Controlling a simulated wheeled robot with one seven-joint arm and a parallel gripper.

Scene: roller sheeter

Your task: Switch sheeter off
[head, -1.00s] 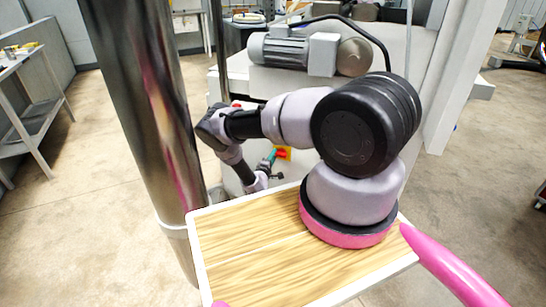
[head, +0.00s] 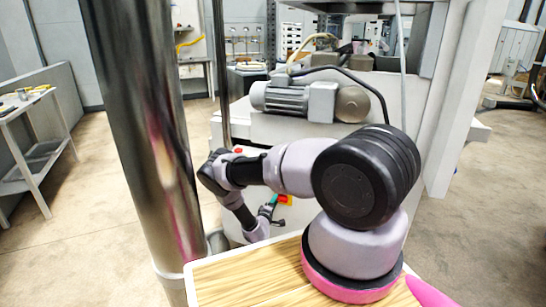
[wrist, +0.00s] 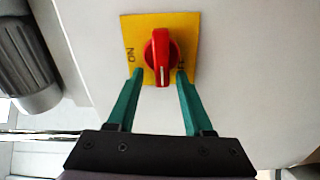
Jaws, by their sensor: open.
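The sheeter's switch is a red rotary knob (wrist: 161,57) on a yellow plate (wrist: 186,27) fixed to a pale machine panel. The letters ON show at the left of the plate, and the label at the right is partly hidden by a finger. The knob's white mark points down in the wrist view, toward my gripper. My gripper (wrist: 158,78) is open, with its green fingertips on either side of the knob's lower end. I cannot tell whether they touch it. In the head view the yellow and red switch (head: 285,200) shows small beside my gripper (head: 272,203).
The sheeter body (head: 290,130) carries a grey motor (head: 285,98) above the switch. A small red button (head: 238,151) is on its left. A metal table (head: 40,150) stands far left. Open concrete floor lies left and right.

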